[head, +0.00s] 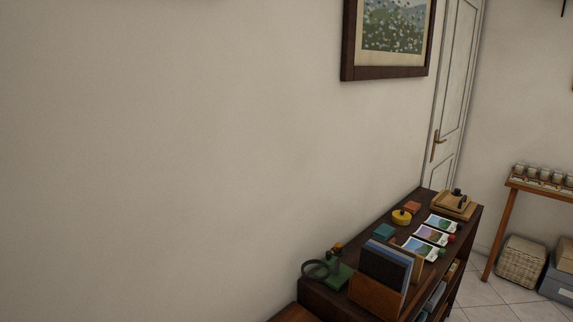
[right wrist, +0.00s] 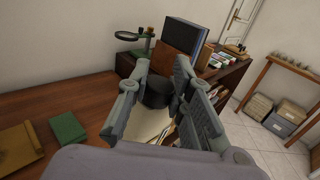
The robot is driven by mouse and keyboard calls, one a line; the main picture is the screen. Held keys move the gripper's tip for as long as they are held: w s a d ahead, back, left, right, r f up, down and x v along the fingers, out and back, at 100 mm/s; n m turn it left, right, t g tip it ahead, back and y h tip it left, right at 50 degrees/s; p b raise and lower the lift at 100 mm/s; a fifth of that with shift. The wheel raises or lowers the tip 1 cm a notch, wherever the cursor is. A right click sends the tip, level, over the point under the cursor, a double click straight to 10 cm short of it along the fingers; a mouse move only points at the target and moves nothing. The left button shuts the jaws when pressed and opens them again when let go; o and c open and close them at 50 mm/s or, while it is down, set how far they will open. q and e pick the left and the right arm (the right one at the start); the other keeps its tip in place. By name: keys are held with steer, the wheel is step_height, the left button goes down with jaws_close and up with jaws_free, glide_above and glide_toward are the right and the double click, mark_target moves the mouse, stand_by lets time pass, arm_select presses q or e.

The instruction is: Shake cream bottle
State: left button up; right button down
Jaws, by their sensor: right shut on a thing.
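In the right wrist view my right gripper (right wrist: 161,76) is shut on the cream bottle (right wrist: 149,123). The bottle's dark, round end (right wrist: 156,93) shows between the two grey fingers, with a pale body below it. Part of the bottle is hidden by the fingers and the wrist. It appears held in front of the brown desk's right edge; its exact height cannot be told. Neither the bottle nor my right gripper shows in the head view. My left gripper is in neither view.
A brown desk (right wrist: 60,108) holds a green box (right wrist: 67,128) and a wooden tray (right wrist: 18,147). Beyond stands a dark shelf (head: 322,292) with a magnifier (head: 315,269), upright folders (head: 385,264) and cards (head: 431,235). Tiled floor (head: 490,295) lies right of the shelf.

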step_height(320, 180, down, 9)
steer(key=shift+f, duration=0.1)
step_height(320, 180, up, 9)
steer(key=shift+r, duration=0.1)
steer(key=shift+f, duration=0.2)
steer(key=shift+w, duration=0.1)
stand_by(0.8)
